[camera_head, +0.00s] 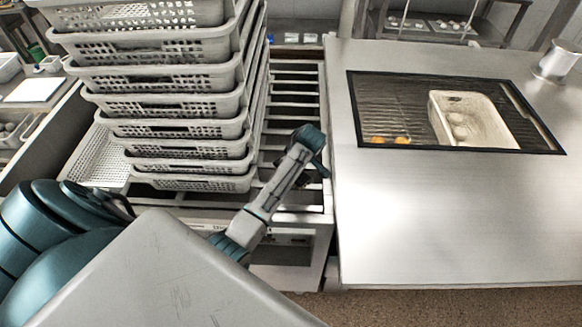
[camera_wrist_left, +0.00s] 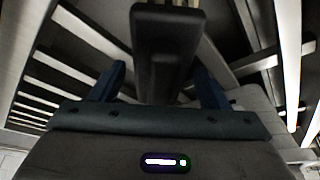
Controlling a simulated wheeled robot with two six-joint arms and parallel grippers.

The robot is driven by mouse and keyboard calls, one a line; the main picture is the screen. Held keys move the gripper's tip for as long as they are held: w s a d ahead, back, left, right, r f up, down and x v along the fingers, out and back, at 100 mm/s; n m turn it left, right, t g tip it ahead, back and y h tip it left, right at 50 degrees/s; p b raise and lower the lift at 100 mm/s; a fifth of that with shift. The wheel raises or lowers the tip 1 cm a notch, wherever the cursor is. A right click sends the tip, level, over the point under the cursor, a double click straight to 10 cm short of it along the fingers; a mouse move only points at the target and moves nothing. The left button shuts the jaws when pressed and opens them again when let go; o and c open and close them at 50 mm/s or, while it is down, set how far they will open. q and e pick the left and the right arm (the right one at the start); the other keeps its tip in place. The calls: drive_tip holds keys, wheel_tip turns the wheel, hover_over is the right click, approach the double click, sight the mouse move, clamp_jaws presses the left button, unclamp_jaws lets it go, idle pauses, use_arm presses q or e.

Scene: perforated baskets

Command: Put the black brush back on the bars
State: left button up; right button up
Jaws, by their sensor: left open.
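A black brush (camera_wrist_left: 166,38) fills the upper middle of the left wrist view. Part of it sits between the two blue fingers of my left gripper (camera_wrist_left: 160,72). The fingers are apart, with a gap visible on each side of the brush. Pale bars (camera_wrist_left: 62,75) run behind and beside it. In the head view, my left arm reaches over the rack of bars (camera_head: 296,84), beside the basket stack. The gripper end is near the rack's right side, and its fingers are mostly hidden. I cannot make out the brush there. My right gripper is not in view.
A tall stack of perforated grey baskets (camera_head: 165,105) stands just left of my left arm. A steel counter (camera_head: 440,220) with a sunken basin lies to the right. It holds a white tray (camera_head: 495,128), and a metal cup (camera_head: 556,62) stands on the far corner.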

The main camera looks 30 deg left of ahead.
use_arm(q)
drive_tip(key=shift+r, duration=0.25)
drive_tip(key=b+v, duration=0.3)
drive_tip(key=v, duration=0.6)
drive_tip(key=shift+d+r, duration=0.1)
drive_tip(key=shift+d, duration=0.2)
drive_tip(key=shift+p+v, duration=0.55)
drive_tip(key=shift+v, duration=0.3)
drive_tip(key=shift+s+r, duration=0.1)
drive_tip(key=shift+r, duration=0.3)
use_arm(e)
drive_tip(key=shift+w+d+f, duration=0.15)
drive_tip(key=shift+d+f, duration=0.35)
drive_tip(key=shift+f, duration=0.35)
use_arm(q)
drive_tip(key=shift+f, duration=0.1)
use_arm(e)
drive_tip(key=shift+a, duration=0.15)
